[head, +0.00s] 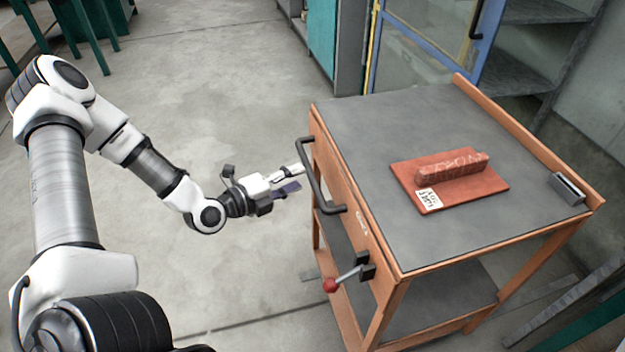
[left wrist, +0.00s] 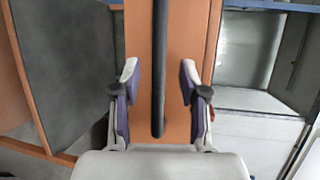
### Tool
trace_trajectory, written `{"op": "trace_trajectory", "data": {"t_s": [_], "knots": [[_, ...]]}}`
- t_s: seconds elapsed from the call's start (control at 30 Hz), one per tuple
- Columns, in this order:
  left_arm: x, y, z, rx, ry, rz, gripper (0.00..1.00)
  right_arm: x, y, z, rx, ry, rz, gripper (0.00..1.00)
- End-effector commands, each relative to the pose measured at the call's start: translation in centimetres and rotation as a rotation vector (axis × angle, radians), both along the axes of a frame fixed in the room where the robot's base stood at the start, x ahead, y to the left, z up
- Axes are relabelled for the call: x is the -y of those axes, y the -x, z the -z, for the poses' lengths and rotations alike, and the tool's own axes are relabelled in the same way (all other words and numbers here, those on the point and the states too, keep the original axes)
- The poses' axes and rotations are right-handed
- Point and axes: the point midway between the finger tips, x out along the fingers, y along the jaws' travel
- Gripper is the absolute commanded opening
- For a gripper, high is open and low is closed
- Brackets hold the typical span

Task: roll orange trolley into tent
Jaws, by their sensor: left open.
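The orange trolley (head: 345,182) stands on the concrete floor at the right of the head view, with a grey top and a lower shelf. Its black handle (head: 315,178) is on the side facing my left arm. My left gripper (head: 296,178) is open just short of the handle. In the left wrist view the handle (left wrist: 159,70) runs between the two open fingers (left wrist: 159,85), apart from both. A lever with a red knob (head: 330,285) sits on the same side of the trolley. My right gripper is not in view. No tent is recognisable in these frames.
A blue-framed cabinet (head: 425,45) stands behind. Green-legged furniture (head: 88,25) is at the far left. The floor left of the trolley is clear.

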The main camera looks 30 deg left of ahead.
Motion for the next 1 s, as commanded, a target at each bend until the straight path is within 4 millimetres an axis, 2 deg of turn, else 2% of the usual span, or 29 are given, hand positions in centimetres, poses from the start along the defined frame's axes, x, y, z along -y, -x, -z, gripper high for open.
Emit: {"op": "trace_trajectory", "data": {"t_s": [0.03,0.1,0.3,0.63,0.7,0.77,1.0], "knots": [[0.3,-0.8,0.9,0.001,-0.006,0.005,0.43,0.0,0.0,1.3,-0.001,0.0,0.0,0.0],[0.7,-1.9,1.1,-0.001,-0.006,0.006,0.43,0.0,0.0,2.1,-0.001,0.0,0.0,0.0],[1.4,-4.3,1.2,-0.001,-0.003,0.002,0.43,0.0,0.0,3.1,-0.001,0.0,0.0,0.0],[1.6,-4.9,1.0,-0.001,0.001,0.0,0.43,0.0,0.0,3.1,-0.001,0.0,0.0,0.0],[1.6,-4.9,1.0,-0.001,0.001,0.0,0.19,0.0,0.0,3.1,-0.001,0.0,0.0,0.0],[1.6,-4.9,1.0,-0.001,0.001,0.0,0.0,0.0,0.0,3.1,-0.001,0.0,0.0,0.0],[1.6,-4.9,1.0,-0.002,0.0,0.001,0.0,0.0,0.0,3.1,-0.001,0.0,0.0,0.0]]}}
